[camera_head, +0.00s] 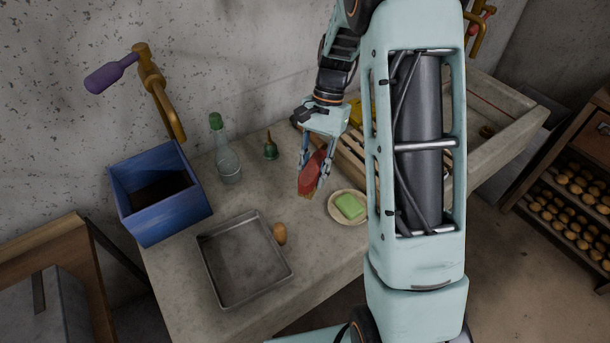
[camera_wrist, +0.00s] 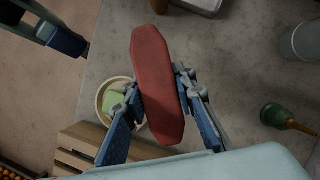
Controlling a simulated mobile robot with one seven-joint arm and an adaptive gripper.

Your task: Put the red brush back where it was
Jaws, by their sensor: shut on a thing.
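A wooden slatted rack (camera_head: 350,150) stands just right of the gripper, partly hidden behind my arm.
A dish (camera_head: 333,214) with green soap (camera_head: 350,206) is close by on the right. Bare counter lies between bell and tray.

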